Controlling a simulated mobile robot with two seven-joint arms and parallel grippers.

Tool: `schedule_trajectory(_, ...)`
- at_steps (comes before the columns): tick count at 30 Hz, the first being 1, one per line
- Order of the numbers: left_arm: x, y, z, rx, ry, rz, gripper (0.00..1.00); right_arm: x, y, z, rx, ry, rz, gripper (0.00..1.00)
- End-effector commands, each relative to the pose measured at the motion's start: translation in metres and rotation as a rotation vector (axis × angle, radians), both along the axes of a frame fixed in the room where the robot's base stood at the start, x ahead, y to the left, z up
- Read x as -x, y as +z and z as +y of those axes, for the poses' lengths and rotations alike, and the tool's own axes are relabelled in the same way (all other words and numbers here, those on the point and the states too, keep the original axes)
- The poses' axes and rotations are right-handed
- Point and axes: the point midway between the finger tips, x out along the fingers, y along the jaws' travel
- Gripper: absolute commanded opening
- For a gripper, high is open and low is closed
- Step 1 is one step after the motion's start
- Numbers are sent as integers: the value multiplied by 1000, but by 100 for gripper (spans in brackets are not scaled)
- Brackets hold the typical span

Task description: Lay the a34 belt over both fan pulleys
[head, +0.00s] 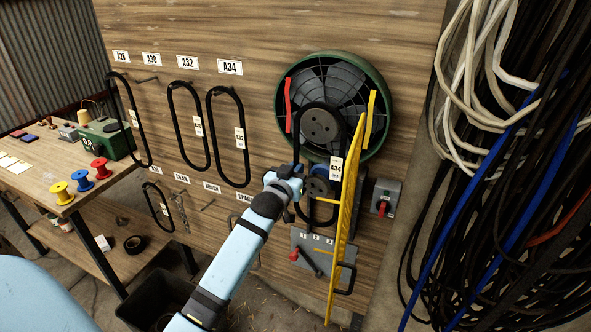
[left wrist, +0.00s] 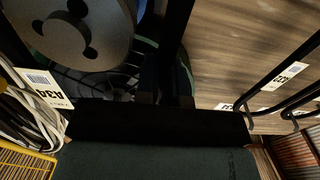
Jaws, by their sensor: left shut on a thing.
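The A34 belt (head: 298,150) is a black loop with a white A34 tag (head: 336,168); the tag also shows in the left wrist view (left wrist: 45,90). My left gripper (head: 291,182) is shut on the belt's left side, just left of the lower pulley (head: 317,186). The belt's top arcs around the large grey upper pulley (head: 320,126) in front of the fan (head: 372,92); whether it sits in the groove I cannot tell. Its bottom hangs below the lower pulley. The upper pulley (left wrist: 85,35) is close in the left wrist view. My right gripper is out of view.
A yellow guard (head: 347,215) stands open just right of the pulleys. A red-handled lever (head: 305,258) and a switch box (head: 385,197) are nearby. Other belts (head: 228,140) hang at left; cables (head: 500,190) fill the right. A bench (head: 45,190) stands far left.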

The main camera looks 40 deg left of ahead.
Motion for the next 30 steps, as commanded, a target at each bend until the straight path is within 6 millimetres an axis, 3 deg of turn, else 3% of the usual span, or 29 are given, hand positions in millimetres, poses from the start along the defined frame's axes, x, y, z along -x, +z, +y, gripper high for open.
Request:
schedule_trajectory(12,0,-5,0,0,0,0,0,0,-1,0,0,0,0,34)
schedule_trajectory(13,0,-5,0,0,0,0,16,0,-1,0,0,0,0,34)
schedule_trajectory(16,0,-5,0,0,0,0,39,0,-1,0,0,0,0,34)
schedule_trajectory(25,2,-7,-1,1,0,3,39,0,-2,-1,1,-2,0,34)
schedule_trajectory(30,23,-9,-6,0,-1,2,39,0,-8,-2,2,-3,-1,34)
